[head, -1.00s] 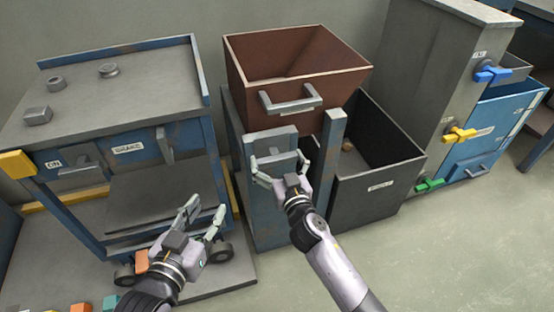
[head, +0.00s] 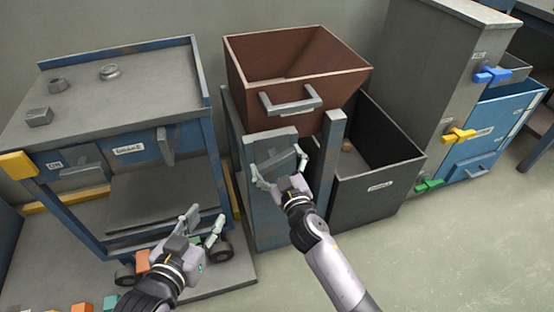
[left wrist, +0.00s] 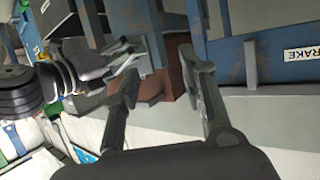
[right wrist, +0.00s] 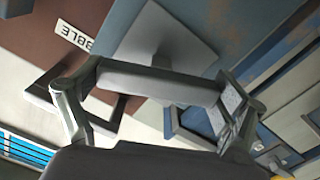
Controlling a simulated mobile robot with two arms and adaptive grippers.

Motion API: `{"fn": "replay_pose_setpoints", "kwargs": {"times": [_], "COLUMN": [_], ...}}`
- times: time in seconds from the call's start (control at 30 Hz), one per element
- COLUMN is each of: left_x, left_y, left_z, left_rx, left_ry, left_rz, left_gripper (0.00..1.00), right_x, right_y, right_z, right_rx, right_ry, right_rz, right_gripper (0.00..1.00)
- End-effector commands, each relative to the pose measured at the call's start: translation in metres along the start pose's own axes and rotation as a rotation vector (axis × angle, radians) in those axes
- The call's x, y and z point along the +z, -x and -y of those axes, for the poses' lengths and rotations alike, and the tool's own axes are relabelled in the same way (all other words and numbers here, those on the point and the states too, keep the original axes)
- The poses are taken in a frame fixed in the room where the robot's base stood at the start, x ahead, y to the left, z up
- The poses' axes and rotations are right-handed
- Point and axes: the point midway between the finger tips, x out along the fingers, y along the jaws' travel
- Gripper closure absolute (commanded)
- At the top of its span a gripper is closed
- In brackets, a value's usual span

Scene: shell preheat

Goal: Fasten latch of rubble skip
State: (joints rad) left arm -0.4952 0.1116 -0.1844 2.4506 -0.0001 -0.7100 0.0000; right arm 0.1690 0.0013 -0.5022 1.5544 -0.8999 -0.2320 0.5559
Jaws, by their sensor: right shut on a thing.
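The rubble skip (head: 290,95) is a rusty brown bin with a grey handle on a blue-grey stand. Below it, the latch (head: 284,162) is a grey bar in front of a square grey plate, tilted with its right end higher. My right gripper (head: 279,176) is shut on the latch, a finger at each end of the bar. In the right wrist view the latch bar (right wrist: 160,84) spans between the fingers, with the plate (right wrist: 165,40) behind it. My left gripper (head: 203,223) is open and empty, low in front of the blue bench.
The blue bench (head: 130,85) with metal parts on top stands at left. A dark open bin (head: 375,190) stands right of the skip. A grey cabinet with blue (head: 490,75), yellow and green handles is further right. The floor at front right is clear.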

Motion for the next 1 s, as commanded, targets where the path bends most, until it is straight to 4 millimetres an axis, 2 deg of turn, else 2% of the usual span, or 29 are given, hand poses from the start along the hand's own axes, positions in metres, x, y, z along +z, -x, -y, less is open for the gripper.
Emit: {"fn": "replay_pose_setpoints", "kwargs": {"times": [0.4, 1.0], "left_x": [0.028, 0.05], "left_y": [0.008, 0.017], "left_z": [0.002, 0.009], "left_rx": [-0.006, -0.02], "left_ry": [0.003, -0.001], "left_rz": [0.136, 0.267], "left_gripper": [0.62, 0.62], "right_x": [0.0, 0.001], "right_y": [0.0, 0.0], "right_z": [0.0, 0.0], "right_rx": [-0.001, -0.001], "right_ry": [0.398, 0.941], "right_rz": [0.001, 0.002], "right_gripper": [0.36, 0.36]}}
